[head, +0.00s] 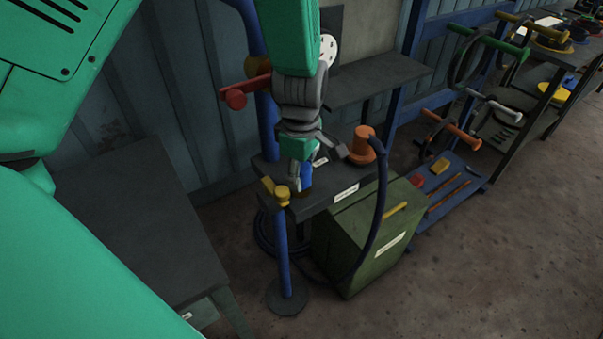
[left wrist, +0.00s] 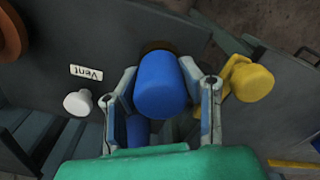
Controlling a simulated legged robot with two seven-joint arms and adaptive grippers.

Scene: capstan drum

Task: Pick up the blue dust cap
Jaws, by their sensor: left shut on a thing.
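The blue dust cap (left wrist: 160,84) is a rounded blue cylinder in the middle of the left wrist view. My left gripper (left wrist: 163,90) has a finger on each side of it and is shut on it. In the head view the cap (head: 306,175) shows as a small blue patch below my left gripper (head: 300,165), over the small dark stand. A dark ring shows on the plate just behind the cap in the left wrist view. I cannot tell whether the cap still touches it. My right gripper is not in view.
A white knob (left wrist: 78,103) and a yellow knob (left wrist: 252,82) flank the gripper. An orange capstan drum (head: 363,146) with a dark hose stands right of it. A green box (head: 360,240) is in front. A blue post (head: 283,250) stands close by.

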